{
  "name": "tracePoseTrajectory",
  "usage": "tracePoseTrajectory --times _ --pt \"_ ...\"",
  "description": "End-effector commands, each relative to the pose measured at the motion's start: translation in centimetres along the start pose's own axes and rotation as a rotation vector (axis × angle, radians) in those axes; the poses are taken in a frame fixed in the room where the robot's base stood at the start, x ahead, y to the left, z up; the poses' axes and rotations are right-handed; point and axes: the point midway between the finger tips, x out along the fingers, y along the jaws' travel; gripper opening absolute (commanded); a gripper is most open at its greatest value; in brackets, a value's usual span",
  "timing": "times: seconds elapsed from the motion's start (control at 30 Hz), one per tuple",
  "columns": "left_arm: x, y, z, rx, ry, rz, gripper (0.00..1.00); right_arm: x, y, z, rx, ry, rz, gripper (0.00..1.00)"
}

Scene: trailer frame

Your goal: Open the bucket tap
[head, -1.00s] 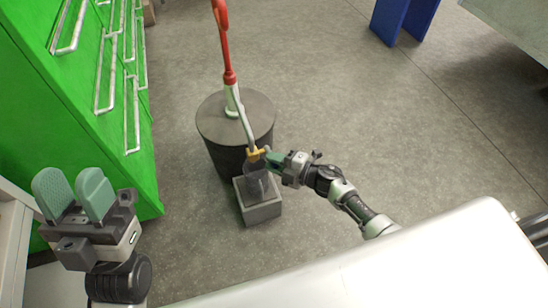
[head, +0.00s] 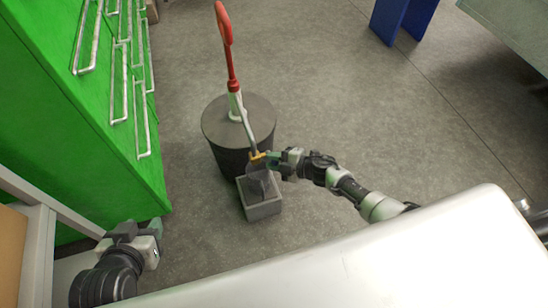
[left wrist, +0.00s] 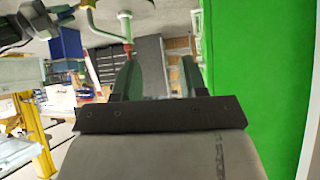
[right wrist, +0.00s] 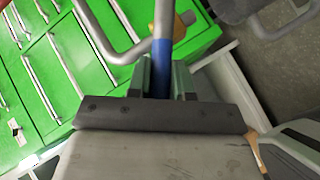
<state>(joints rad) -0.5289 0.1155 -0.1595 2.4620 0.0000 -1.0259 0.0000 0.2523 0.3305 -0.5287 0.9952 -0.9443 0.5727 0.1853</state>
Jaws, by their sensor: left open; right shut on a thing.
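A grey-white tap pipe with a tall red handle (head: 228,45) rises from a dark round drum (head: 215,128). My right gripper (head: 271,159) is at the yellow part. In the right wrist view, my right gripper (right wrist: 163,80) is shut on a blue and yellow bar (right wrist: 162,55), apparently the tap lever, beside a bent silver pipe. My left gripper (head: 158,228) is low at the left, away from the tap. In the left wrist view its fingers (left wrist: 155,75) are apart and empty.
A green cabinet (head: 75,110) with silver handles stands left. A white surface (head: 370,250) fills the front right. The grey floor right of the drum is clear up to a blue stand (head: 402,18).

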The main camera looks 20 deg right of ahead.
Motion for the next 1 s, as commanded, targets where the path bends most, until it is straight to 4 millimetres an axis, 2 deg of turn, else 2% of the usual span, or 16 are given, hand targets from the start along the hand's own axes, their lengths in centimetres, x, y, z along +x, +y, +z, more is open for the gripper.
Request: tracePoseTrajectory --times 0.2,0.37,0.63,1.0 --pt "-2.8 -0.8 4.8 -0.008 -0.364 -0.02 0.43 -0.1 0.8 -0.1 0.046 -0.017 -0.049 0.0" --pt "-5.7 -1.2 7.8 -0.017 -0.607 -0.032 0.43 0.0 1.1 -0.1 0.083 -0.027 -0.085 0.0" --pt "-6.5 -1.2 6.2 -0.016 -0.589 -0.031 0.43 0.2 1.8 -0.1 0.15 -0.046 -0.151 0.0" --pt "-1.0 -1.1 10.3 -0.014 -0.626 -0.023 0.43 0.5 2.5 0.0 0.242 -0.072 -0.243 0.0"
